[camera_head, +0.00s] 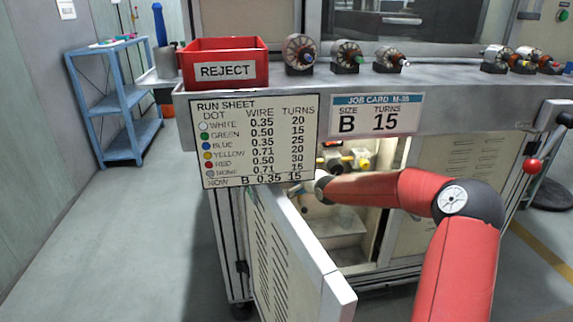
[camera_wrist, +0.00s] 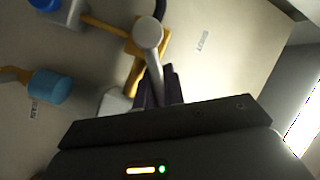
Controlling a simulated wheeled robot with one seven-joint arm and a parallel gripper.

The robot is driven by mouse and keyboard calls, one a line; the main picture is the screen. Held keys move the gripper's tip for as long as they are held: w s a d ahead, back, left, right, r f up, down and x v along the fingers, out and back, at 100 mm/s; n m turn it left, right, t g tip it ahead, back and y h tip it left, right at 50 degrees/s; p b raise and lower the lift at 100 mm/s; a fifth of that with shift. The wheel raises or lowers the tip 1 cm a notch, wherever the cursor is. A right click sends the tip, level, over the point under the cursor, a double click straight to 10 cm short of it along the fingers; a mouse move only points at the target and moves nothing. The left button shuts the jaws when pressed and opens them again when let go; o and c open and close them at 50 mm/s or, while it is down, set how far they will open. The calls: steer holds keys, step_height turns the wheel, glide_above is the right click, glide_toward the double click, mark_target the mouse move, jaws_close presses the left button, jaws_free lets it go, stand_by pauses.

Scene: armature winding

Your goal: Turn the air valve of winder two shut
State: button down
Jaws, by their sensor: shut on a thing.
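In the wrist view my gripper (camera_wrist: 159,90) has its dark fingers shut on the grey lever (camera_wrist: 150,48) of a valve. The lever's round end sits on a yellow fitting (camera_wrist: 138,75) with a dark hose above it. The label by it (camera_wrist: 203,41) is too blurred to read. In the head view my red arm reaches into the open cabinet under the bench. My fingers and the lever cannot be made out there. Yellow fittings (camera_head: 345,162) show inside the cabinet above my wrist.
Other fittings with blue parts (camera_wrist: 48,87) lie left of the lever. The open cabinet door (camera_head: 298,262) stands left of my arm. A run sheet (camera_head: 253,142) and job card (camera_head: 376,115) hang on the bench front. A red reject bin (camera_head: 224,66) and several armatures (camera_head: 300,52) stand on top.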

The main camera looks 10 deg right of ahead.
steer(key=shift+w+d+r+n, duration=0.15)
steer(key=shift+r+n, duration=0.15)
steer(key=shift+r, duration=0.3)
steer(key=c, duration=1.4)
jaws_free()
steer(key=shift+c, duration=0.2)
steer(key=shift+o, duration=0.3)
steer(key=shift+f, duration=0.2)
steer(key=v, duration=0.7)
steer(key=shift+s, duration=0.4)
steer(key=shift+d+r, duration=0.1)
steer(key=shift+d, duration=0.05)
steer(key=shift+c, duration=0.4)
